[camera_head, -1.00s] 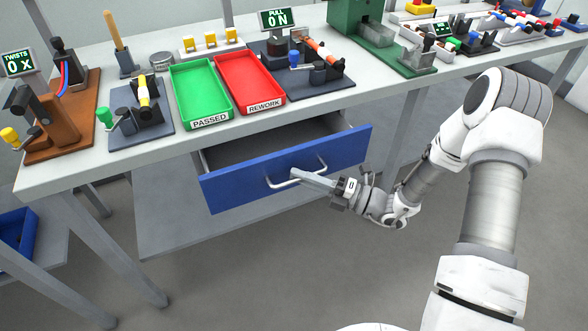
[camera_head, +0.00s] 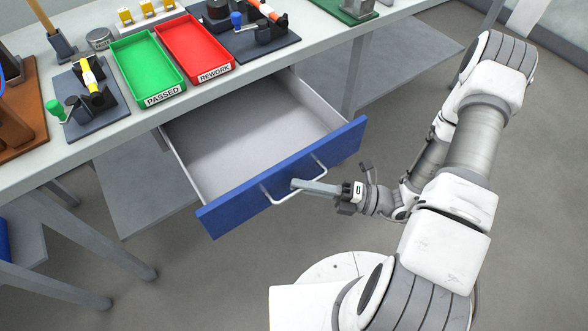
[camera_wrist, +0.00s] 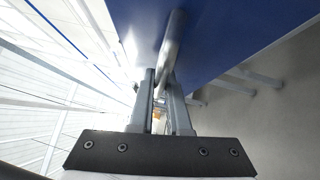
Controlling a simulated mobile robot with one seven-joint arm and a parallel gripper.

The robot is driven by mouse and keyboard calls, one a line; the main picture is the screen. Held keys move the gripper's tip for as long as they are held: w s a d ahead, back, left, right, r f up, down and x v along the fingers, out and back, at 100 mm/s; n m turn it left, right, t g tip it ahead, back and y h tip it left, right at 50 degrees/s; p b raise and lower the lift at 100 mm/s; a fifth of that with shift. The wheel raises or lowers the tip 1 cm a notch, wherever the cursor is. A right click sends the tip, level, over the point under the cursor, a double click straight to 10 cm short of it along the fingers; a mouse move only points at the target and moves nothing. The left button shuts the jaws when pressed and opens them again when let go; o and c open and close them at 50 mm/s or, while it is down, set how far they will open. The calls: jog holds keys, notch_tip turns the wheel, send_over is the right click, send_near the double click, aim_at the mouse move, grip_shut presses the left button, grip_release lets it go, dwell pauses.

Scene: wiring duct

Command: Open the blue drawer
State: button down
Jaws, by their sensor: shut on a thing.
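The blue drawer (camera_head: 236,206) under the workbench is pulled well out, and its grey inside (camera_head: 252,135) shows empty. Its pale bar handle (camera_head: 284,200) is on the blue front. My gripper (camera_head: 300,186) is shut on the handle near the middle of the bar. In the wrist view, the fingers (camera_wrist: 166,88) close around the handle bar (camera_wrist: 172,42), with the blue drawer front (camera_wrist: 225,30) behind it. The exact contact of the fingertips is hard to see.
Above the drawer, the benchtop holds a green tray (camera_head: 178,88) marked PASSED and a red tray (camera_head: 228,66) marked REWORK. Small fixtures stand on both sides of them. Grey table legs (camera_head: 90,232) stand at the left.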

jog(key=shift+s+d, duration=0.1)
jog(key=shift+s, duration=0.05)
jog(key=c, duration=0.9)
grip_release()
jog(key=shift+d, duration=0.1)
jog(key=p+v, duration=0.1)
jog(key=v, duration=1.6)
jog(key=shift+d, duration=0.15)
